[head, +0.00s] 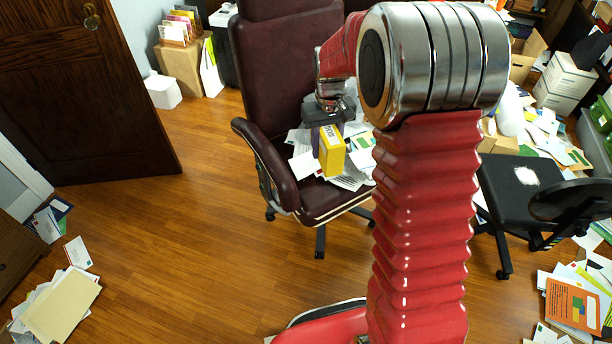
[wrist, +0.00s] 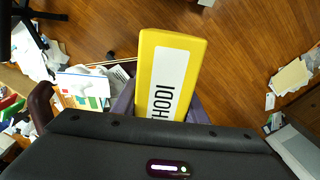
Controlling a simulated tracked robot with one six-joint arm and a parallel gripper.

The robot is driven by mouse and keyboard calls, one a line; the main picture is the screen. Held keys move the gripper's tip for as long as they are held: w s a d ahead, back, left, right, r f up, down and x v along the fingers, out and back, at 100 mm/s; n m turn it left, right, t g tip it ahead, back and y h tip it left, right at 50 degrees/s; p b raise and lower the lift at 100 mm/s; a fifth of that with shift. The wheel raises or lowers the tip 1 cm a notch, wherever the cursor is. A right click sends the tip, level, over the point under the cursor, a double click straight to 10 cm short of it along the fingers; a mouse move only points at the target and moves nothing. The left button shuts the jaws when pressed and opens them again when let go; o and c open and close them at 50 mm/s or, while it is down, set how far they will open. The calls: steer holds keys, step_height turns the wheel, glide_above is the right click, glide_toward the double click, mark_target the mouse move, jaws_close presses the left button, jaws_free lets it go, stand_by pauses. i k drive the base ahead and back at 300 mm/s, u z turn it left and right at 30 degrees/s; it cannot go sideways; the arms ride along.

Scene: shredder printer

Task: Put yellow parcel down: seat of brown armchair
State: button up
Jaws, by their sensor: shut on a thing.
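The yellow parcel (head: 332,152) is a box with a white label and black lettering. It is held in my gripper (head: 322,128), whose fingers close on its sides. In the wrist view the parcel (wrist: 172,72) sticks out from between the grey-purple fingers (wrist: 160,108), with wood floor behind its far end. The dark brown armchair (head: 322,203) stands at centre, and its seat carries loose papers. The parcel appears over the front part of the seat; I cannot tell whether it touches the papers. My arm hides the chair's right side.
The chair's left armrest (head: 265,155) rises beside the seat. Loose papers (head: 305,163) cover much of the seat. A black office chair (head: 515,190) stands at the right. A dark door (head: 80,100) is at the left. The floor at left centre is clear.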

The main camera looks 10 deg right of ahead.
mark_target(303, 175)
steer(key=u, duration=0.05)
steer(key=k, duration=0.65)
steer(key=z, duration=0.35)
steer(key=i, duration=1.65)
steer(key=u, duration=0.35)
